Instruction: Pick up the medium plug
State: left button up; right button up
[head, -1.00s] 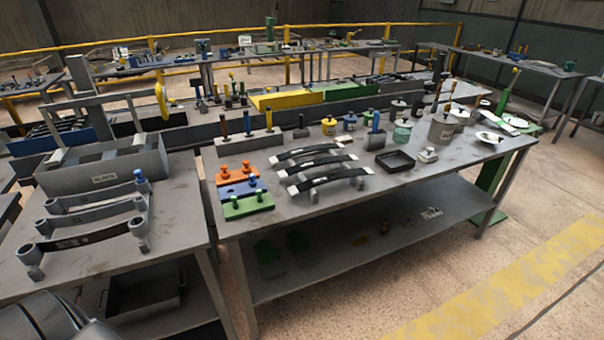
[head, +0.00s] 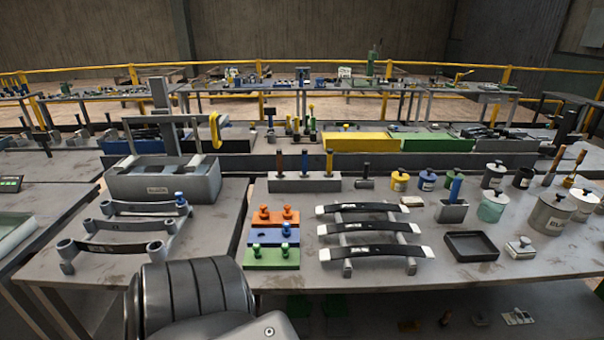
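Three coloured blocks hold plugs on the right-hand table. The orange block (head: 275,222) at the back carries two orange plugs. The blue block (head: 270,239) in the middle carries one blue plug (head: 286,231) on its right side. The green block (head: 275,261) in front carries green plugs. Another blue plug (head: 180,198) sits at the right end of a leaf spring on the left table. No size label is readable, so I cannot tell by marking which plug is medium. A dark ribbed part of my own arm stands at the bottom centre-left. Neither gripper shows.
Black leaf springs (head: 372,229) lie on a rack right of the blocks. More springs (head: 113,247) lie on the left table before a grey box (head: 130,188). A black tray (head: 490,249) and several labelled pots stand farther right. A narrow gap separates the tables.

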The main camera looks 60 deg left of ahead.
aim_at(286, 232)
jog(key=u, duration=0.6)
jog(key=i, duration=0.95)
jog(key=u, duration=0.85)
